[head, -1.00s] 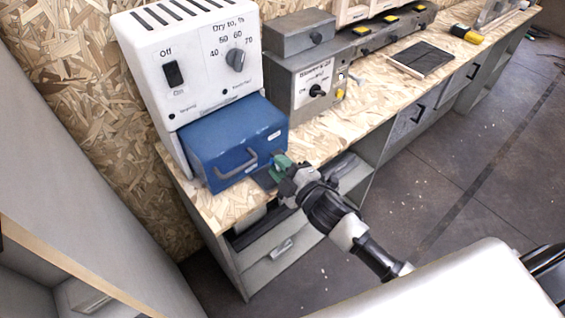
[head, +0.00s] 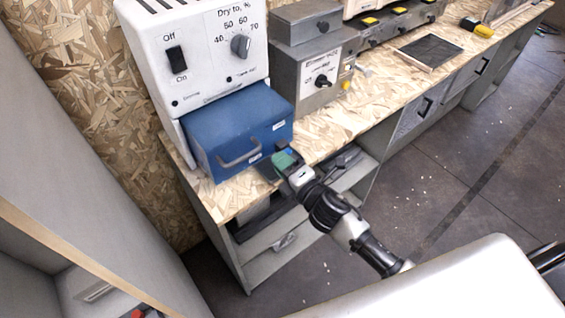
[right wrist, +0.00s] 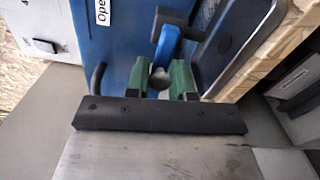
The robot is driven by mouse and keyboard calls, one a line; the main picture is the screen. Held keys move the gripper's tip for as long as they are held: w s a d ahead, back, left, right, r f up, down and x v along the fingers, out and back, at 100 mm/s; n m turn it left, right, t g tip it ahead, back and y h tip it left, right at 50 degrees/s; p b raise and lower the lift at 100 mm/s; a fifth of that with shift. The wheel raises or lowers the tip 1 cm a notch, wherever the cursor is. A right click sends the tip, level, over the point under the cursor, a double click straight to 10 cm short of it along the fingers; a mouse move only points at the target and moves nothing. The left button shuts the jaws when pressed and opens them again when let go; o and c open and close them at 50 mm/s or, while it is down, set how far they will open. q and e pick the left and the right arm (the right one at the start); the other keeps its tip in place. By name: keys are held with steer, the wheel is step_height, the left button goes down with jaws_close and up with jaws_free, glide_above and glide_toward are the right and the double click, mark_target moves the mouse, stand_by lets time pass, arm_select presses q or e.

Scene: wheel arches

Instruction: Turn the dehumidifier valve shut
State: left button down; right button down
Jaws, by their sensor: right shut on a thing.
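The dehumidifier (head: 196,60) is a white unit with a switch and a dial, with a blue tank (head: 225,120) at its lower front. The valve (right wrist: 165,46) shows in the right wrist view as a small blue lever on the tank's side. My right gripper (head: 285,160), with green fingers, is at the tank's right front corner. In the right wrist view its fingers (right wrist: 162,80) are closed around the lower part of the blue lever, where a dark round piece also shows. The exact contact is partly hidden. My left gripper is not in view.
The tank's handle (head: 240,160) is close to my right gripper. A dark flat tray (right wrist: 232,38) lies beside the valve. The wooden worktop (head: 335,122) carries a grey control box (head: 318,75) and a dark panel (head: 428,52). Open floor lies right of the bench.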

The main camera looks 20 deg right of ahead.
stand_by(0.5)
steer(key=c, duration=1)
jaws_free()
steer(key=shift+o, duration=0.2)
steer(key=b+v, duration=0.2)
steer(key=v, duration=0.8)
steer(key=shift+s, duration=0.4)
steer(key=shift+d, duration=0.15)
